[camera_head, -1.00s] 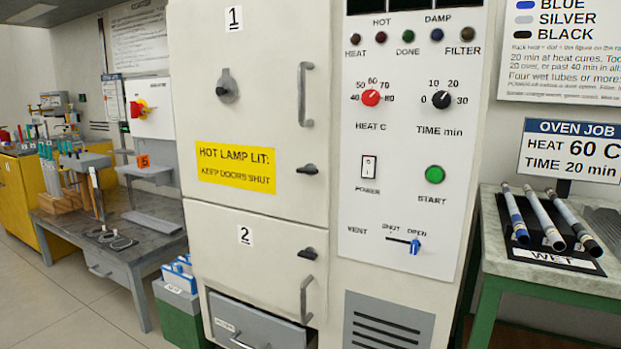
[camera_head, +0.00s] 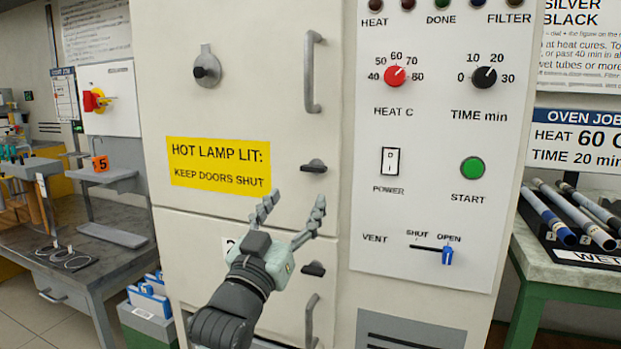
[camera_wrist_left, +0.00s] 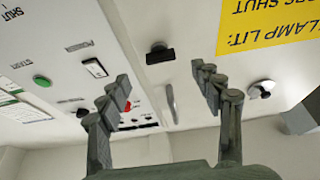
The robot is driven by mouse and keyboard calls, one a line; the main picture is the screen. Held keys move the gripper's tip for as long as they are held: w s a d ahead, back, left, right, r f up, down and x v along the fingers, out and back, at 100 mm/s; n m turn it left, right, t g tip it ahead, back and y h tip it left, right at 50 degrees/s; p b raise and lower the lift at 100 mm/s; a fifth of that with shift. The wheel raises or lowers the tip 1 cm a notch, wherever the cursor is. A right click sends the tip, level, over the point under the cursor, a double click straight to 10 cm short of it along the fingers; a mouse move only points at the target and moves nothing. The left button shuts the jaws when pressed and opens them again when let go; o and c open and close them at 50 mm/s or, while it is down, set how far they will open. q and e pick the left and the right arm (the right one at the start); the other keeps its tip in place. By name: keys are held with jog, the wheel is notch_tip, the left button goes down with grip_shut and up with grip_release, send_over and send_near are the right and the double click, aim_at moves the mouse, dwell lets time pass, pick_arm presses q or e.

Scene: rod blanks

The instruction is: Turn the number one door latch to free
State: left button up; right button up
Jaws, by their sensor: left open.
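The number one door (camera_head: 240,110) is the upper cream oven door and looks shut. Its latch (camera_head: 314,166) is a small black knob with a bar lying roughly level, near the door's right edge below the upright handle. In the left wrist view the latch (camera_wrist_left: 159,53) shows upside down, ahead of and between the fingers. My left gripper (camera_head: 293,208) is open and empty, its fingers pointing up toward the latch, just below it in the head view and apart from it. It also shows in the wrist view (camera_wrist_left: 160,78). My right gripper is out of view.
The grey door handle (camera_head: 312,72) stands above the latch. The lower door's black latch (camera_head: 313,269) sits beneath, partly close to my gripper. The control panel (camera_head: 430,180) is to the right. A table with tubes (camera_head: 575,215) stands further right, a grey bench (camera_head: 85,240) to the left.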

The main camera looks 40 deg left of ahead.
aim_at(311, 172)
pick_arm(q)
jog(key=x, duration=0.7)
jog(key=shift+w+r+p, duration=0.3)
jog(key=shift+r+p, duration=0.05)
jog(key=shift+r, duration=0.05)
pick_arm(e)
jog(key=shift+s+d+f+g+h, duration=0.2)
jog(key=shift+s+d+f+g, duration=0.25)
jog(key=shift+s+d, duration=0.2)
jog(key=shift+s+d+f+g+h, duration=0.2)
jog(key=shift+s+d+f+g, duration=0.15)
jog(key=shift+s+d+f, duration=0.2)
pick_arm(q)
jog(key=c, duration=1.2)
